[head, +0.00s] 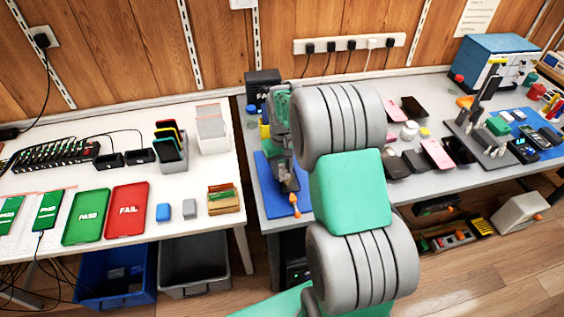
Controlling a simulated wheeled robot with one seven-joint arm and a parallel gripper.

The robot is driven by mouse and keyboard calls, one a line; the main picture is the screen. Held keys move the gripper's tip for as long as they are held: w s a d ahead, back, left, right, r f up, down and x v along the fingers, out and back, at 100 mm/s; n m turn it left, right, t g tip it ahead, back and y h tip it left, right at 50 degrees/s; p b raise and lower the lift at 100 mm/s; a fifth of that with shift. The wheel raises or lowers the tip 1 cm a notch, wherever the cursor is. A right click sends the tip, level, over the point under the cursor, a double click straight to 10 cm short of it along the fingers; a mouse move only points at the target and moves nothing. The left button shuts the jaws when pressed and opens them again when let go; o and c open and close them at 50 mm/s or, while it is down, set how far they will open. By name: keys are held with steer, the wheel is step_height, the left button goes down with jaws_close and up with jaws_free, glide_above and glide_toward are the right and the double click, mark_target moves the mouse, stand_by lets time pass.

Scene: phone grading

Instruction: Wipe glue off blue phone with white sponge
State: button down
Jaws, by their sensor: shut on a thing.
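My gripper (289,184) points down over the blue mat (267,190) at the left end of the grey bench. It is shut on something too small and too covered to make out. My arm hides much of the mat. I cannot pick out the blue phone, any glue, or for certain the white sponge. A pale grey block (189,208) lies on the white table beside a blue block (163,212); I cannot tell whether either is a sponge.
Green PASS (86,217) and red FAIL (126,211) trays lie on the white table (205,237), near a small wooden box (223,199). A black FAIL bin (262,84) stands behind the mat. Several phones, including a pink one (437,154), lie right of my arm.

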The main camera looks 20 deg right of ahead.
mark_target(283, 166)
step_height(283, 166, down, 3)
steer(key=shift+r+b, duration=0.1)
steer(key=shift+b, duration=0.65)
steer(key=shift+s+d, duration=0.2)
steer(key=shift+d, duration=0.75)
steer(key=shift+s+d, duration=0.15)
steer(key=shift+d, duration=0.75)
steer(key=shift+w+a, duration=0.2)
steer(key=shift+a, duration=0.7)
steer(key=shift+w+a, duration=0.15)
steer(key=shift+a, duration=0.75)
steer(key=shift+w, duration=0.2)
steer(key=shift+w+d, duration=0.45)
steer(key=shift+w, duration=0.2)
steer(key=shift+s+d+r, duration=0.25)
steer(key=shift+s+d, duration=0.3)
steer(key=shift+d, duration=0.25)
steer(key=shift+w+d+f, duration=0.1)
steer(key=shift+d+f, duration=0.05)
steer(key=shift+d, duration=0.5)
steer(key=shift+w+a+f, duration=0.1)
steer(key=shift+a, duration=0.75)
steer(key=shift+w+a+f, duration=0.1)
steer(key=shift+a, duration=0.75)
steer(key=shift+w+a+r+p, duration=0.15)
steer(key=shift+a+r+p, duration=0.05)
steer(key=shift+r+p, duration=2.3)
steer(key=shift+r, duration=1.5)
